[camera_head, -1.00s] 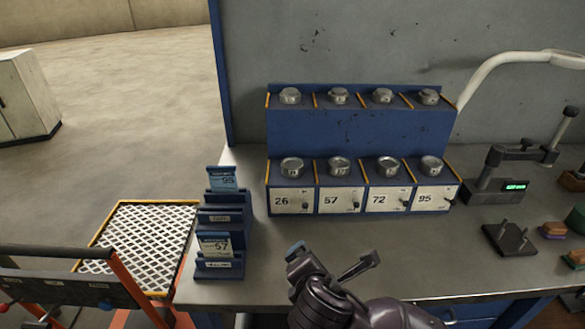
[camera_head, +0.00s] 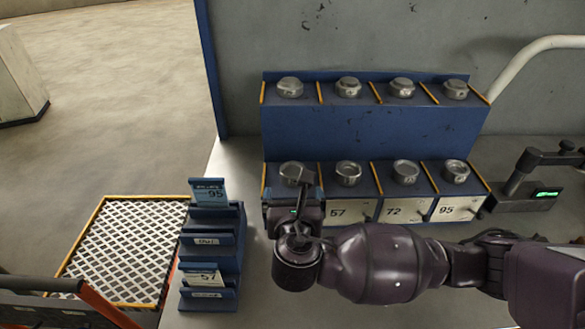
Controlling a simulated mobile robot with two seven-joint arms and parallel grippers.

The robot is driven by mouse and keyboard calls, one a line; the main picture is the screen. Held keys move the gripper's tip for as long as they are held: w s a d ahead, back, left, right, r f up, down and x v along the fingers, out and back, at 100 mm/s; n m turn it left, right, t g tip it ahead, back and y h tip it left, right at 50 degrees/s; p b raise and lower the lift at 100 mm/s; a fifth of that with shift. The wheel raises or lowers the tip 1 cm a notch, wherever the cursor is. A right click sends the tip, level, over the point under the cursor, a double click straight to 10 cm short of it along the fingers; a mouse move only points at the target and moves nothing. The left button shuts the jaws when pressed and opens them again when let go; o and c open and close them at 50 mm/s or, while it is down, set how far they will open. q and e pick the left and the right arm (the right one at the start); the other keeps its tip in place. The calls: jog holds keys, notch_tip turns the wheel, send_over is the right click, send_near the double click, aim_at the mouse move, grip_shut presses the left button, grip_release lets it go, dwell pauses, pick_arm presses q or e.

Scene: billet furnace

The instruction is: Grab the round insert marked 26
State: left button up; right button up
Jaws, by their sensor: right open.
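The blue rack (camera_head: 365,130) has two rows of round metal inserts. The insert over the plate marked 26 in the earlier frame is the leftmost one of the lower row (camera_head: 292,170). My right gripper (camera_head: 290,197) is open just in front of it and hides plate 26. One finger overlaps the insert's right side in the picture; I cannot tell whether they touch. Above it, the leftmost upper insert (camera_head: 290,88) sits in its bay. My left gripper is not in view.
Plates 57 (camera_head: 338,213), 72 (camera_head: 393,211) and 95 (camera_head: 448,209) front the neighbouring lower bays. A blue card holder (camera_head: 213,247) stands left of my gripper. A gauge with a green display (camera_head: 530,194) stands right of the rack.

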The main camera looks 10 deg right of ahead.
aim_at(293, 178)
jog(key=x, duration=0.3)
jog(key=shift+w+d+f, duration=0.1)
jog(key=shift+w+f, duration=0.05)
jog(key=shift+w, duration=0.25)
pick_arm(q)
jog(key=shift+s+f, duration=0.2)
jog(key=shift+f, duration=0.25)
pick_arm(e)
jog(key=shift+x, duration=2.55)
